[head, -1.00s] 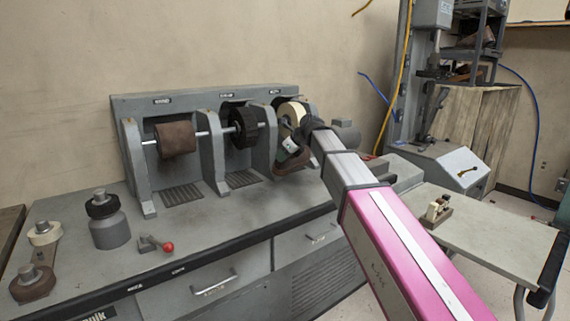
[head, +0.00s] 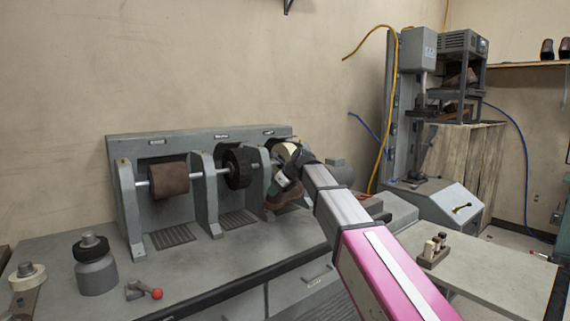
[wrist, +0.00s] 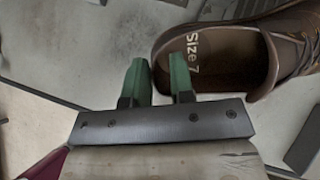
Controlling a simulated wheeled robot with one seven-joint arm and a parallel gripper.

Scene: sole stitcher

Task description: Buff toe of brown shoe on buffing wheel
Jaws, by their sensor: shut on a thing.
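The brown shoe (head: 283,196) is in my gripper, at the right end of the finishing machine in the head view. In the wrist view the shoe (wrist: 290,32) shows its open top and a "Size 7" insole. My gripper (wrist: 160,68) has its green fingers on either side of the heel rim. In the head view my gripper (head: 291,178) is small and partly hidden by my arm. The cream buffing wheel (head: 286,151) is just above the shoe and partly covered by my wrist. I cannot tell whether the toe touches it.
A brown roller (head: 170,181) and a black wheel (head: 240,168) sit to the left on the same shaft, between grey uprights (head: 206,196). A grey bottle (head: 96,272) and a red-knobbed lever (head: 152,292) stand on the bench. A side table (head: 490,268) is at right.

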